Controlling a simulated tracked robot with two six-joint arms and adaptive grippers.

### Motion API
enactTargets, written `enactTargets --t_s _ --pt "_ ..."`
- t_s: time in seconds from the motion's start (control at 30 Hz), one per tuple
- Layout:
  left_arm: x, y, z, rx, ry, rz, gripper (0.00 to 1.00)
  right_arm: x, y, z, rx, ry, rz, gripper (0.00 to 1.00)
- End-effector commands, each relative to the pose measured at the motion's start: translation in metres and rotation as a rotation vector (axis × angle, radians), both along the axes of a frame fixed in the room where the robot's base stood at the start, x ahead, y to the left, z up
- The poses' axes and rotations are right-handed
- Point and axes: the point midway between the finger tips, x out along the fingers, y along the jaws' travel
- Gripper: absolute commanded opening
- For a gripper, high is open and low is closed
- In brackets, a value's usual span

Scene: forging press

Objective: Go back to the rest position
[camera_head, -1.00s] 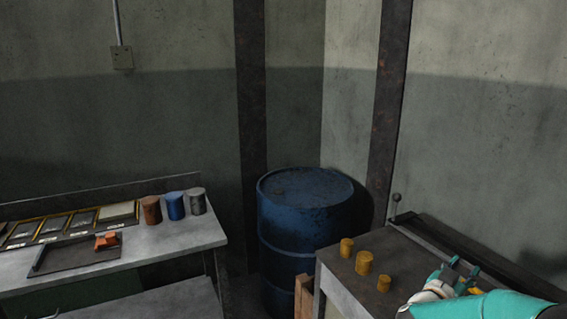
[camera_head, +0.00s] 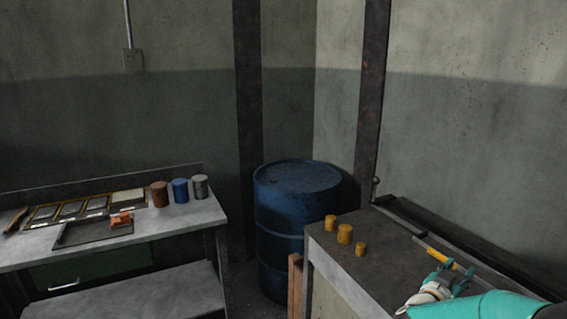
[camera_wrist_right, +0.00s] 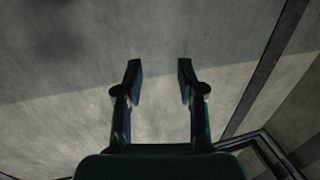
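My right arm, teal, comes in at the lower right of the head view. Its gripper (camera_head: 452,272) is over or beside the dark-topped bench (camera_head: 385,262); I cannot tell its height above it. In the right wrist view the two fingers (camera_wrist_right: 160,78) stand apart with nothing between them, facing a grey wall (camera_wrist_right: 75,60). My left arm and gripper are not in view.
Yellow cylinders (camera_head: 344,234) and a yellow-handled tool (camera_head: 437,254) are on the right bench. A blue drum (camera_head: 290,215) stands in the corner. The left bench (camera_head: 190,218) holds several cylinders (camera_head: 180,190), labelled trays (camera_head: 70,209) and a dark tray (camera_head: 72,235) with an orange piece (camera_head: 120,219).

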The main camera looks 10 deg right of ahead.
Motion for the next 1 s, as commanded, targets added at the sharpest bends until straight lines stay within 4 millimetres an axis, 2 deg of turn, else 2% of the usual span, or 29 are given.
enactTargets --t_s 0.03,0.17,0.37,0.47,0.57,0.63,0.77,0.83,0.97,1.0 --pt "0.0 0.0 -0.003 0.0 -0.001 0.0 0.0 0.004 0.006 -0.012 0.013 0.014 0.026 0.39" --pt "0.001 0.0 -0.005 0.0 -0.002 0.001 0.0 0.012 0.02 -0.033 0.043 0.038 0.088 0.39" --pt "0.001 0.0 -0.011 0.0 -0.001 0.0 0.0 0.024 0.048 -0.078 0.11 0.092 0.206 0.39" --pt "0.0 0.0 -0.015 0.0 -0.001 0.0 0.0 0.028 0.068 -0.106 0.157 0.131 0.276 0.39" --pt "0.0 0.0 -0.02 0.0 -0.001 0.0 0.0 0.029 0.092 -0.142 0.218 0.182 0.359 0.39" --pt "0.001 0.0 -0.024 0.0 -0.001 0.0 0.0 0.027 0.114 -0.173 0.275 0.229 0.428 0.39" --pt "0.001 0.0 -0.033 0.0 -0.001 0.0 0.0 0.012 0.165 -0.239 0.411 0.346 0.566 0.39" --pt "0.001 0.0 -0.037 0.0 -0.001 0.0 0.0 -0.003 0.193 -0.273 0.491 0.415 0.634 0.39" --pt "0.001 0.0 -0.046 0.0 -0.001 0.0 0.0 -0.043 0.245 -0.331 0.645 0.559 0.745 0.39" --pt "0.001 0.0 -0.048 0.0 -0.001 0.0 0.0 -0.058 0.261 -0.348 0.695 0.608 0.775 0.39"
